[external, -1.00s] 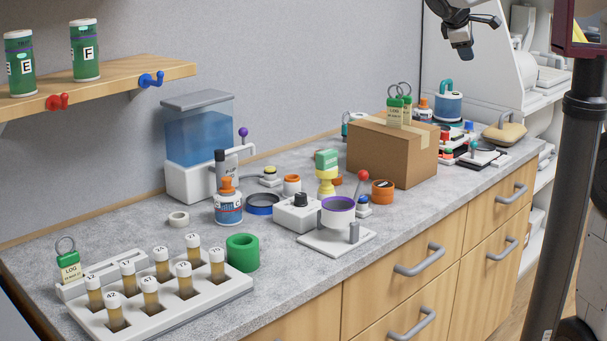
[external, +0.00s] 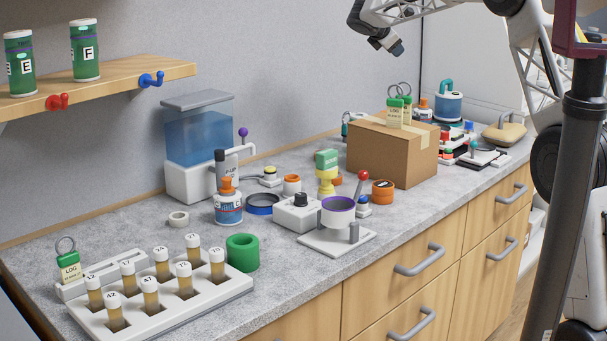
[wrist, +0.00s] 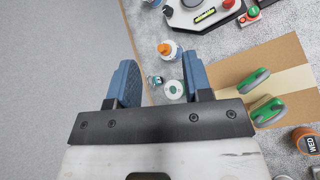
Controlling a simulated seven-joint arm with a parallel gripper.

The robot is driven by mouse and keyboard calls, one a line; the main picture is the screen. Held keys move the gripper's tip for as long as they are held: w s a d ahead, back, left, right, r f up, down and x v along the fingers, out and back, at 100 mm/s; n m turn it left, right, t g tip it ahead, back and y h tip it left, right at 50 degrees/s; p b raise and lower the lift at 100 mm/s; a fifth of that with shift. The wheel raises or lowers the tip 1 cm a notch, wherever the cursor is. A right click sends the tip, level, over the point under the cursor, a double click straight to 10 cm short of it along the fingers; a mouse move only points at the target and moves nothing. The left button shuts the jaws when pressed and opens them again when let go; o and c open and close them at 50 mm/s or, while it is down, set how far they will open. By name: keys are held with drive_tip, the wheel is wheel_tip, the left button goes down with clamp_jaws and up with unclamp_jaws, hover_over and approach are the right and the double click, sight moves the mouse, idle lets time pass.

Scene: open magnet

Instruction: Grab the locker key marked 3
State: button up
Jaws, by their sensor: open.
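I cannot make out a key marked 3 in either view. Two green-and-white tags with metal rings (external: 394,111) stand on the cardboard box; the readable one says LOG. From above they are two green-and-grey shapes (wrist: 253,81) on the box in the wrist view. A similar LOG tag with a ring (external: 69,266) stands at the left end of the vial rack. My gripper (external: 397,48) is open and empty, high above the back of the counter near the box. In the wrist view its fingers (wrist: 161,82) are apart, with the box to their right.
The cardboard box (external: 385,157) stands mid-counter. A vial rack (external: 190,308), green ring (external: 242,253), blue water tank (external: 199,130) and bottle (external: 228,206) crowd the left. A shelf (external: 130,80) with canisters and hooks hangs at upper left. A dark post (external: 572,200) stands at right.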

drive_tip(key=shift+w+a+f+n+t, duration=0.7)
drive_tip(key=shift+w+a+f+n, duration=1.2)
drive_tip(key=shift+w+a, duration=1.7)
drive_tip(key=shift+w+a+f+n+t, duration=0.7)
drive_tip(key=shift+w+a+f+n, duration=0.6)
drive_tip(key=shift+w+a+f, duration=2.2)
approach(344, 118)
drive_tip(key=x, duration=0.2)
drive_tip(key=shift+w, duration=0.4)
drive_tip(key=shift+d, duration=0.1)
drive_tip(key=shift+x, duration=1.25)
drive_tip(key=shift+x, duration=2.6)
drive_tip(key=shift+s+f, duration=0.1)
